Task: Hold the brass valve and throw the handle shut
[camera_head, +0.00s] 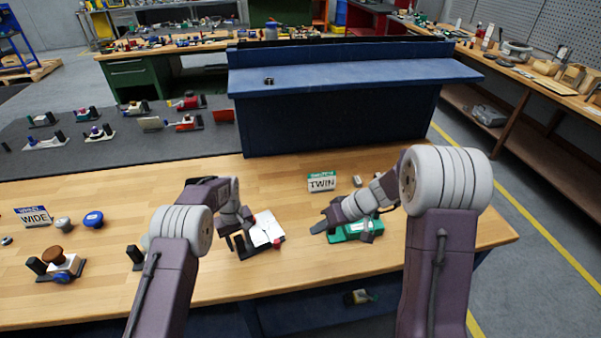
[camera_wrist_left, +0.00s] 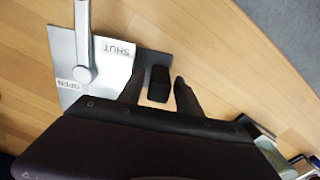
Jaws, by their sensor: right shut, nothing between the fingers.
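A pale plate (camera_head: 265,230) lies on the wooden bench, right of my left gripper (camera_head: 236,242). A black upright block (camera_wrist_left: 159,83) at the plate's edge stands between my open left fingers, with gaps showing. No brass surface shows clearly. My right gripper (camera_head: 318,229) is shut and empty, left of and partly over a green-based unit (camera_head: 350,232).
A TWIN sign (camera_head: 321,182) stands behind the units. A WIDE sign (camera_head: 36,216), a blue knob (camera_head: 93,219) and a brown-knobbed unit (camera_head: 58,263) are at the left. A blue raised shelf (camera_head: 340,75) is behind the bench. Bare wood lies between the two arms.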

